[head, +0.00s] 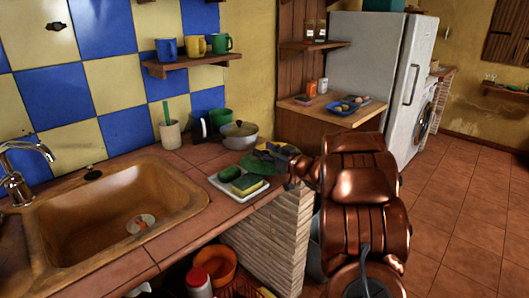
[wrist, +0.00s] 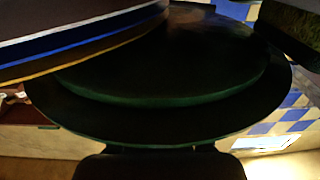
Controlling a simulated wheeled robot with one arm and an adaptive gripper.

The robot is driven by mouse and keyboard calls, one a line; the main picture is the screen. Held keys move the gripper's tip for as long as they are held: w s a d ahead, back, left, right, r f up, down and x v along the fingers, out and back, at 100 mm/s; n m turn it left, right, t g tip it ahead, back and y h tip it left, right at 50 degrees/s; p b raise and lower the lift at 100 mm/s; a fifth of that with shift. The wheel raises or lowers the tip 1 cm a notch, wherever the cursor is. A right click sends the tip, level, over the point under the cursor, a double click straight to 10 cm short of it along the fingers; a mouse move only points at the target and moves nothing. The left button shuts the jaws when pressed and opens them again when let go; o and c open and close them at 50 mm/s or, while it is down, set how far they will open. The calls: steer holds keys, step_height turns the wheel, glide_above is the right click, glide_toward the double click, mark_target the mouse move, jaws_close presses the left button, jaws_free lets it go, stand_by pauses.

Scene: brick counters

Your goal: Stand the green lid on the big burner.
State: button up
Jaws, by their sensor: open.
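A green, flat, round-edged thing that looks like the lid (head: 255,163) lies on the counter beside the white tray in the head view. A dark green disc with a wide rim, likely the same lid (wrist: 160,115), fills much of the wrist view at close range. My gripper (head: 284,156) is at the counter's right end, close by the lid and partly hidden by my copper arm. It is open; I cannot tell whether it touches the lid. I cannot make out the big burner in either view.
A white tray (head: 223,188) with a sponge (head: 246,185) is in front of the lid. A lidded pot (head: 240,135) stands behind it. A sink (head: 120,215) is at left. Striped white, blue and yellow edges (wrist: 85,38) cross the wrist view's upper left.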

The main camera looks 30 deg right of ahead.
steer(key=shift+r, duration=0.5)
steer(key=v, duration=1.2)
